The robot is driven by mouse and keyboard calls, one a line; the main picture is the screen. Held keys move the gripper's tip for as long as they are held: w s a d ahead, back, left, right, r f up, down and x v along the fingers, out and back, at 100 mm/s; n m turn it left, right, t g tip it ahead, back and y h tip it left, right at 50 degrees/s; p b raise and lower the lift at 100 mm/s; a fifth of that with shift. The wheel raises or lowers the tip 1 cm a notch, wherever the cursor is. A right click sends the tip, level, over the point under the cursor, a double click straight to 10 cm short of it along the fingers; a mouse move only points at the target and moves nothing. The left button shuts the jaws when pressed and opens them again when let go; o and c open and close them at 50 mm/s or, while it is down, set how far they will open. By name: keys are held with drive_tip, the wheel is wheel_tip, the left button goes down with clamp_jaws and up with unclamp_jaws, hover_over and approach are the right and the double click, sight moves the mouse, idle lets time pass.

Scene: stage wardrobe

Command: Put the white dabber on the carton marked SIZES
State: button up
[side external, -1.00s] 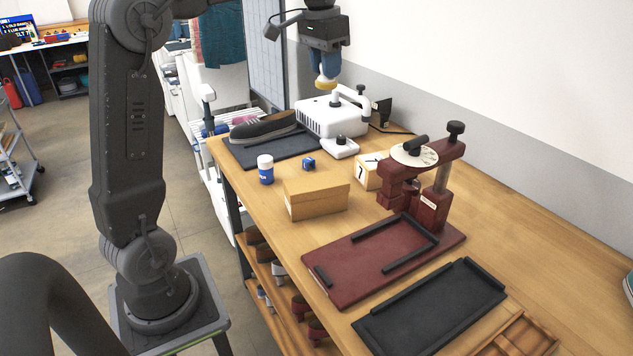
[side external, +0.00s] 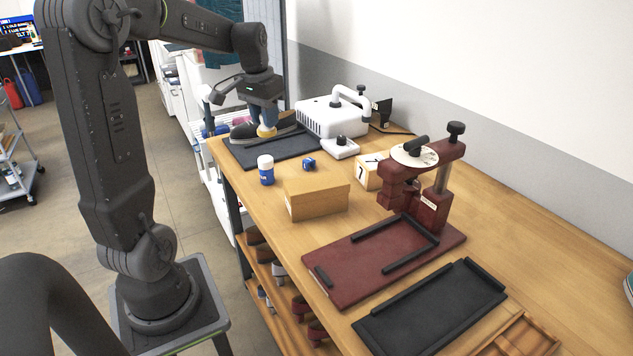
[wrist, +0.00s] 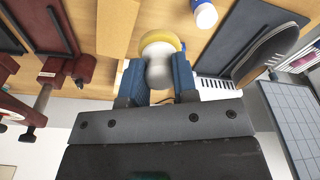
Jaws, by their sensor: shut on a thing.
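My gripper (side external: 265,114) is shut on the white dabber (wrist: 158,70), its blue fingers on both sides of the white body. The dabber's yellow pad (side external: 266,131) points down, away from the gripper; it shows clearly in the wrist view (wrist: 165,38). In the side view the dabber overlaps the dark shoe, but the wrist view shows the shoe off to one side. A tan carton (side external: 316,199) stands closed on the bench, to the right of and nearer than my gripper. It also shows in the wrist view (wrist: 117,25). No SIZES lettering is readable on it.
A dark shoe (side external: 244,134) lies on a black mat (side external: 275,152). A white-blue bottle (side external: 266,171) and small blue cube (side external: 309,163) stand near the carton. Behind are a white machine (side external: 318,117) and a block marked 7 (side external: 366,174). A red press (side external: 432,200) stands right.

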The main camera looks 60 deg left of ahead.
drive_tip(key=w+d+f, duration=0.2)
drive_tip(key=w, duration=0.1)
drive_tip(key=w+d+f, duration=0.5)
drive_tip(key=w+f, duration=0.1)
drive_tip(key=shift+d, duration=0.25)
drive_tip(key=shift+f, duration=2)
drive_tip(key=shift+f, duration=0.15)
drive_tip(key=o, duration=1)
